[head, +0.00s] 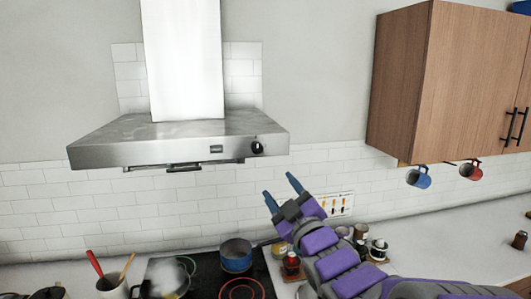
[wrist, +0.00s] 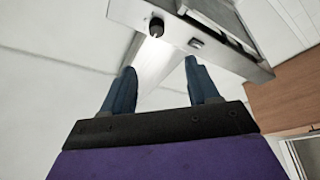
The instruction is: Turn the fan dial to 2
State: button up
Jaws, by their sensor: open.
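The black fan dial (head: 257,148) is on the front face, at the right end, of the steel range hood (head: 180,143). A small display panel (head: 216,149) is to the left of the dial. My gripper (head: 281,187) is open and empty, below and a little right of the dial in the head view, apart from it. In the wrist view the dial (wrist: 156,27) shows ahead, above the gap between my open fingers (wrist: 162,80). The dial's setting is too small to read.
The stove (head: 205,280) below holds a blue pot (head: 236,255) and a steaming pan. A wooden cabinet (head: 430,85) hangs at the right, with a blue mug (head: 419,177) and a red mug (head: 471,170) under it. Jars stand on the counter. The air before the hood is free.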

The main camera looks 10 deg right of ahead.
send_near(258, 151)
jog(key=x, duration=0.3)
jog(key=a+p+x, duration=0.1)
jog(key=x, duration=0.5)
jog(key=shift+s+a+r, duration=0.15)
jog(key=shift+s+a, duration=0.1)
jog(key=shift+a, duration=0.1)
jog(key=d, duration=0.2)
jog(key=shift+w+d, duration=0.15)
jog(key=shift+d, duration=0.35)
jog(key=shift+c, duration=1.4)
jog(key=shift+a, duration=0.9)
jog(key=c, duration=0.7)
jog(key=shift+d, duration=0.2)
jog(key=shift+c, duration=0.2)
